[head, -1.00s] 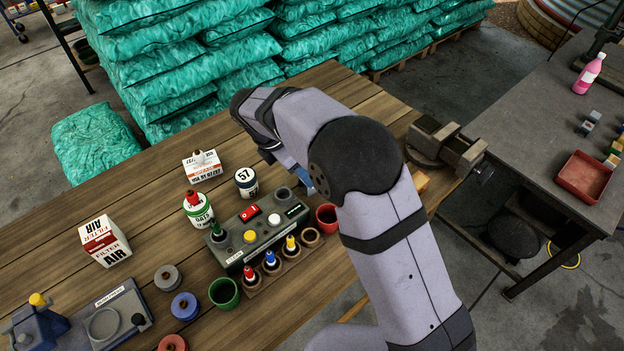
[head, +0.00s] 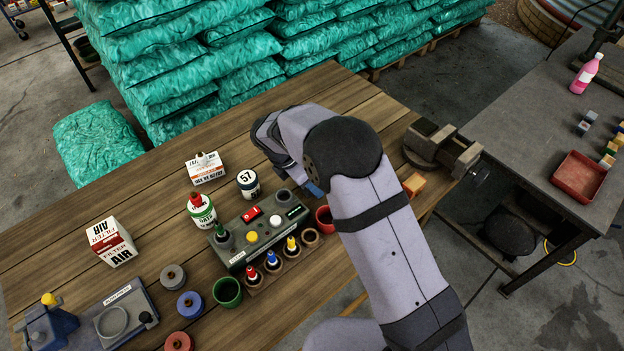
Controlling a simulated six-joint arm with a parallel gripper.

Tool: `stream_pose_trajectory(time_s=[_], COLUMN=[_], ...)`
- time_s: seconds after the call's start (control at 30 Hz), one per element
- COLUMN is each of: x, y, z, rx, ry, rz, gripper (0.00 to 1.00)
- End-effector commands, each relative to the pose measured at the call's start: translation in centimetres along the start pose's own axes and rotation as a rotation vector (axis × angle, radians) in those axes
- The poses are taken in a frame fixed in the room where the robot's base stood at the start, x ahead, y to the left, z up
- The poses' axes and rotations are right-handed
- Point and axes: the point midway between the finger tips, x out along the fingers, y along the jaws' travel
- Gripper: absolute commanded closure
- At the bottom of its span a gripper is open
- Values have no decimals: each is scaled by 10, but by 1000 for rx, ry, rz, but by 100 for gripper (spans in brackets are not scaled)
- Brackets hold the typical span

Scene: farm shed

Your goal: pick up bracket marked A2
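I cannot make out a bracket marked A2; no such mark is readable in the head view. An orange piece (head: 414,184) lies on the wooden table beside the vise, partly covered by my arm; I cannot tell whether it is a bracket. My gripper is mostly hidden behind my wrist and forearm, above the table right of the control box. Only a small blue part (head: 313,188) shows under the wrist, and it may belong to the gripper. Its fingertips and anything between them are hidden.
A control box (head: 236,257) with buttons and bottles stands left of my arm. A red cup (head: 324,218) is close to the wrist. A vise (head: 436,147) sits at the table's right edge. Cans and cartons stand further left. The table's back middle is clear.

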Motion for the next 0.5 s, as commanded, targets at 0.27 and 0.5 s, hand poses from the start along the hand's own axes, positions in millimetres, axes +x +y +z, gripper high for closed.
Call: stream_pose_trajectory(time_s=[0.27, 0.5], x=[6, 6], y=[0, 0], z=[0, 0], rx=[1, 1], ry=[0, 0], rz=[1, 1], gripper=[45, 91])
